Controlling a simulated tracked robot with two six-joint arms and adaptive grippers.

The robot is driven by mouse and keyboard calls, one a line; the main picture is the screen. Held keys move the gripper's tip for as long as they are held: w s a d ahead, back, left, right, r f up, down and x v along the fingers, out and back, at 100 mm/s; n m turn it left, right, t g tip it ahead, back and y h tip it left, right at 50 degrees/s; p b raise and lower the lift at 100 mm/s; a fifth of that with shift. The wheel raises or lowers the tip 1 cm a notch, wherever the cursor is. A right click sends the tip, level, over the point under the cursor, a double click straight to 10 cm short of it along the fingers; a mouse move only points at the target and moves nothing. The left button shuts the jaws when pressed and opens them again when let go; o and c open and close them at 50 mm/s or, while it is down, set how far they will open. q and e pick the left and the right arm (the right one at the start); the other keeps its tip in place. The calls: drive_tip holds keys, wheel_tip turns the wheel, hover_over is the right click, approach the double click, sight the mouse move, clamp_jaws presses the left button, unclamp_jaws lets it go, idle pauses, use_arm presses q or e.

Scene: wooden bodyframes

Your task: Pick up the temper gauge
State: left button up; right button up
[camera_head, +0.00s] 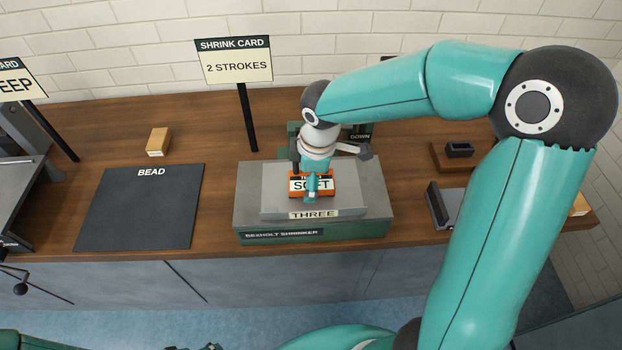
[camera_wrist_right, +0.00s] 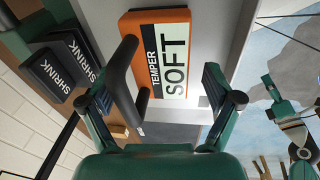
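The temper gauge (camera_wrist_right: 175,55) is an orange and black block with a pale label reading TEMPER SOFT and a black bar handle (camera_wrist_right: 122,85). In the head view the gauge (camera_head: 327,187) rests on the grey top of the shrinker, behind the THREE label, partly hidden by my right gripper (camera_head: 311,188). In the right wrist view my right gripper (camera_wrist_right: 158,92) is open, its fingers apart on either side of the gauge's near part. I cannot tell whether either finger touches it. Part of my left arm shows at the head view's bottom edge; its gripper's state is unclear.
The shrinker (camera_head: 365,229) stands on the wooden bench. A shrink card sign (camera_head: 234,62) on a post is behind left. A dark BEAD mat (camera_head: 140,210) and small wooden block (camera_head: 158,141) lie left. A dark block on a wooden base (camera_head: 459,150) is right.

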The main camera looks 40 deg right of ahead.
drive_tip(key=c, duration=1.2)
drive_tip(key=shift+r, duration=0.1)
